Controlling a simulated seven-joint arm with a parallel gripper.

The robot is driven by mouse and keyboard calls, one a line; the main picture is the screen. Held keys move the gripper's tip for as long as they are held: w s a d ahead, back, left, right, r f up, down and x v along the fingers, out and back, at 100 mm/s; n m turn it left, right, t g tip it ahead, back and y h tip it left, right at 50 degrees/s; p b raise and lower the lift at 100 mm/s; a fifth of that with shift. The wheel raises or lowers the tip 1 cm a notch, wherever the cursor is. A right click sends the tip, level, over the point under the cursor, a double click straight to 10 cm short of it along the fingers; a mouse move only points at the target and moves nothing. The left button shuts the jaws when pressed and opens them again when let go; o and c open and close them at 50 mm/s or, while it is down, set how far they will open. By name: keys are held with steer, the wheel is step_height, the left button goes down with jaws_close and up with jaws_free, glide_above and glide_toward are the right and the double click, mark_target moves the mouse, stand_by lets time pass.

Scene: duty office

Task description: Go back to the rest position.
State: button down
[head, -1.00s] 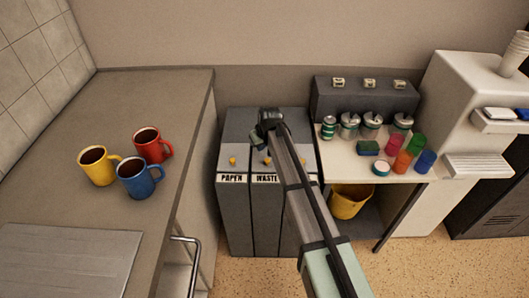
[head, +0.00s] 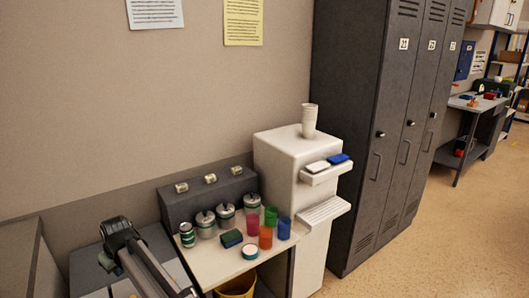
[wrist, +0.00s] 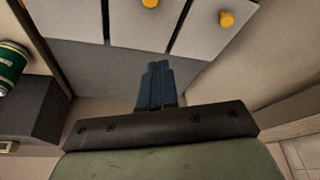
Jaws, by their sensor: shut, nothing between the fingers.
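In the wrist view my gripper (wrist: 157,68) has its two dark blue fingers together, with nothing between them. The fingers point toward the grey bin unit, whose panels with yellow knobs (wrist: 227,19) lie beyond them. No contact with the bins shows. In the head view my arm reaches up from the bottom edge over the grey bins (head: 88,272) at the lower left. The fingertips cannot be made out in that view.
A green can (wrist: 12,65) stands at the wrist view's left. In the head view, a shelf holds canisters (head: 225,213), coloured cups (head: 265,237) and a sponge (head: 231,238). A white dispenser (head: 278,155) and grey lockers (head: 375,110) stand right. Open floor (head: 425,265) lies at lower right.

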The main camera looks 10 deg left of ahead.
steer(key=s+d+f+m+g+h, duration=0.1)
steer(key=s+d+f+m+h, duration=0.1)
steer(key=d+f, duration=1.05)
steer(key=s+d+f+m+g+h, duration=0.1)
steer(key=s+d+f+m, duration=0.15)
steer(key=d+f, duration=1)
steer(key=s+d+f+m+g+h, duration=0.1)
steer(key=s+d+f+m+h, duration=0.35)
steer(key=d, duration=1.45)
steer(key=s+d+f+m+g+y, duration=0.1)
steer(key=s+d+f, duration=0.3)
steer(key=d, duration=0.5)
steer(key=s+d+f+m+g+y, duration=0.1)
steer(key=s+d+f, duration=0.4)
steer(key=d, duration=0.5)
steer(key=s+d+f+m+g+y, duration=0.1)
steer(key=s+d+f+m+g, duration=0.2)
steer(key=d, duration=0.7)
steer(key=shift+s+f, duration=0.95)
steer(key=shift+s, duration=1.2)
steer(key=shift+y, duration=0.25)
